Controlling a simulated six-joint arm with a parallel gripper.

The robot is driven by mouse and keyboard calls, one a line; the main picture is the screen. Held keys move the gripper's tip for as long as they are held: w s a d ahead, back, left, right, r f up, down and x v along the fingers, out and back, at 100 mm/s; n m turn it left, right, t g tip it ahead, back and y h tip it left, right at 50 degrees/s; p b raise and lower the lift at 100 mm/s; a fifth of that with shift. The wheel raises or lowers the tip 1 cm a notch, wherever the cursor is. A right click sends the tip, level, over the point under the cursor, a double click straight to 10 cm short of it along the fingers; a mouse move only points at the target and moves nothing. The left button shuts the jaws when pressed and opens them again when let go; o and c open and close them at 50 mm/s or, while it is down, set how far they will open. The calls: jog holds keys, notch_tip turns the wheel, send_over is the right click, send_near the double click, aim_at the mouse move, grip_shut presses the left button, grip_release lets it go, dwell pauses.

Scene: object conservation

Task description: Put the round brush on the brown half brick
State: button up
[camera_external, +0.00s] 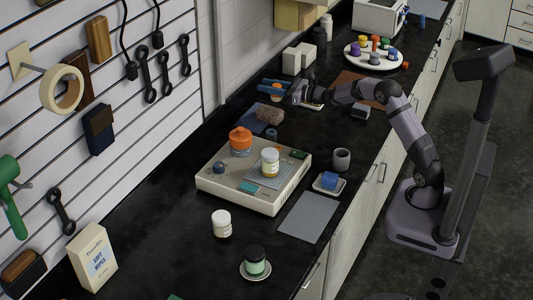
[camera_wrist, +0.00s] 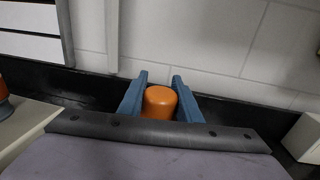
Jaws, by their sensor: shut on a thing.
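The round brush appears as an orange rounded piece (camera_wrist: 160,101) between the two blue fingers in the wrist view. It also shows as a small orange shape (camera_external: 277,88) in the external view, partly hidden by the fingers. My gripper (camera_external: 270,88) is shut on it over the far part of the counter by the wall; it also shows in the wrist view (camera_wrist: 160,92). The brown half brick (camera_external: 268,116) is a rough block on the counter, nearer the camera than my gripper. I cannot tell the brush's height above the counter.
A small blue-grey item (camera_external: 271,134) is beside the brick. A pale block (camera_external: 298,59) and a round tray (camera_external: 350,52) with several colored items stand farther back.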

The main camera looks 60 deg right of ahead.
jog(key=shift+f+p, duration=0.4)
jog(key=shift+f, duration=2.45)
jog(key=shift+f, duration=0.15)
jog(key=o, duration=1.1)
jog(key=shift+s, duration=0.1)
jog(key=s+b, duration=0.1)
jog(key=s, duration=0.3)
jog(key=s+d+b, duration=0.1)
jog(key=s, duration=0.6)
jog(key=shift+s+d+b, duration=0.3)
jog(key=shift+s+b, duration=0.1)
